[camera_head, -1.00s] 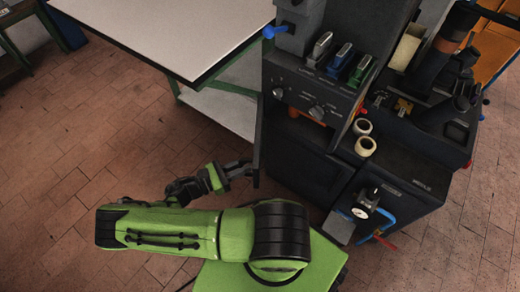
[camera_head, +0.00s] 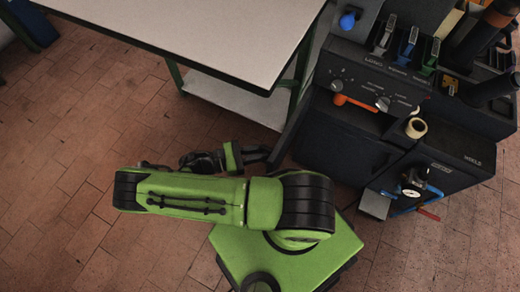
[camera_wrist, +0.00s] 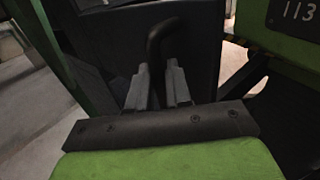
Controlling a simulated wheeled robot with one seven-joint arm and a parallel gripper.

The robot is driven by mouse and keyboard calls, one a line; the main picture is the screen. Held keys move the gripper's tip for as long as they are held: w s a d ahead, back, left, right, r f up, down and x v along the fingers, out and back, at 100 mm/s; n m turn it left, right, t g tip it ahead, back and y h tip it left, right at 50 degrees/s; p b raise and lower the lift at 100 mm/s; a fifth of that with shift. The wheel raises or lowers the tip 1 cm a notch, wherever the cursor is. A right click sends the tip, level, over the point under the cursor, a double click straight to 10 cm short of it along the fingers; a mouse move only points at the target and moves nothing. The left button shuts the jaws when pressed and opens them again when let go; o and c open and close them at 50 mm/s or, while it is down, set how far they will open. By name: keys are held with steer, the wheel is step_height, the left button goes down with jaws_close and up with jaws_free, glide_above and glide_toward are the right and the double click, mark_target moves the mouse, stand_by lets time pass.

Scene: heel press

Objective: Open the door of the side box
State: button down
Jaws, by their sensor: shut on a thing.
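The side box is the dark cabinet (camera_head: 340,148) below the console. Its door (camera_head: 289,128) shows as a thin dark panel, nearly edge-on, standing out at the cabinet's left side. My gripper (camera_head: 268,153) is at the door's near end. In the wrist view, the dark door panel (camera_wrist: 203,40) fills the upper middle. A black bent handle (camera_wrist: 161,32) comes down between the two grey fingers of my gripper (camera_wrist: 161,85), which are shut on it. The handle's lower part is hidden between the fingers. The cabinet's inside cannot be made out.
A white-topped table (camera_head: 215,35) with a lower shelf (camera_head: 235,103) stands close to the door on the left. A dark box with a gauge (camera_head: 410,192) and blue and red levers is at the right. The brick floor (camera_head: 60,150) at left is clear.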

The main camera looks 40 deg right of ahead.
steer(key=shift+w+d, duration=0.1)
steer(key=c, duration=1.2)
jaws_free()
steer(key=shift+d, duration=0.15)
steer(key=v, duration=1.6)
